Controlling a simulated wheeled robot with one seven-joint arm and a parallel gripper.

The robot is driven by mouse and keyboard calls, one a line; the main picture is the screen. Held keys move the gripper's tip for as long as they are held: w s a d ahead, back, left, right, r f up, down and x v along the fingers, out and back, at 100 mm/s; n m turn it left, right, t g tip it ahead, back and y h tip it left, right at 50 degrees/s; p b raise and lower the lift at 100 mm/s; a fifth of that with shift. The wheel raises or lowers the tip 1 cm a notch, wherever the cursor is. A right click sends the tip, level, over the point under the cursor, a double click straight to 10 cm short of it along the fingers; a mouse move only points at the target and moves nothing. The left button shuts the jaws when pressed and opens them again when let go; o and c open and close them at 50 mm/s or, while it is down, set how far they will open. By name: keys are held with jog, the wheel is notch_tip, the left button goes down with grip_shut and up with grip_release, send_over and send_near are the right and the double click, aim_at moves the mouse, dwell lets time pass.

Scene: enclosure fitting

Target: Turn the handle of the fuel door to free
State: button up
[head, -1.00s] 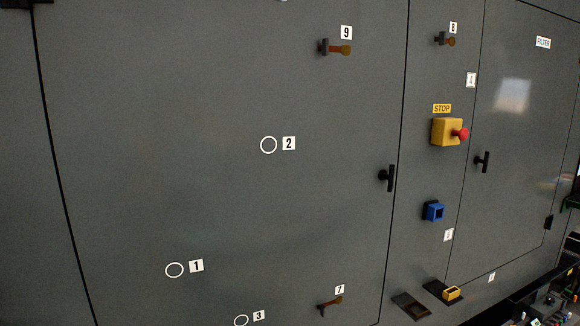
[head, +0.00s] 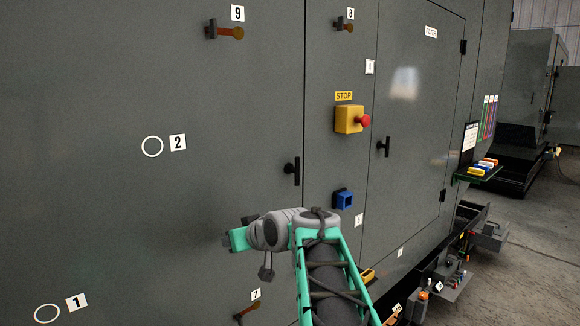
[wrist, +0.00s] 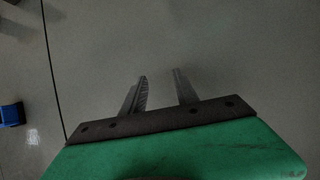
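No door in view carries a readable FUEL label. A dark T-shaped handle (head: 291,170) stands upright at the right edge of the large grey door (head: 130,210). A second dark upright handle (head: 384,147) is on the narrower door (head: 415,150) to the right, whose label (head: 431,32) appears to read FILTER. My gripper (head: 228,240) is below and left of the first handle in the head view, apart from both handles. In the wrist view its two fingers (wrist: 161,88) are spread with only grey panel between them.
A yellow stop box with red button (head: 350,119) and a blue socket (head: 343,199) are on the panel between the doors. Orange-ended latches (head: 225,32) mark the large door. A green shelf (head: 478,172) juts out at right. Open floor (head: 535,240) lies right.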

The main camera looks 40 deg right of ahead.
jog(key=d+r+t+h, duration=0.1)
jog(key=d+r, duration=0.2)
jog(key=d, duration=0.2)
jog(key=d+r+t, duration=0.2)
jog(key=d+r, duration=0.1)
jog(key=d, duration=0.3)
jog(key=t+h, duration=0.1)
jog(key=t, duration=0.2)
send_near(299, 165)
jog(key=w, duration=0.4)
jog(key=w+p, duration=0.1)
jog(key=w, duration=0.2)
jog(key=w+d+p, duration=0.1)
jog(key=w, duration=0.2)
jog(key=shift+w+d, duration=0.2)
jog(key=shift+w, duration=0.15)
grip_shut()
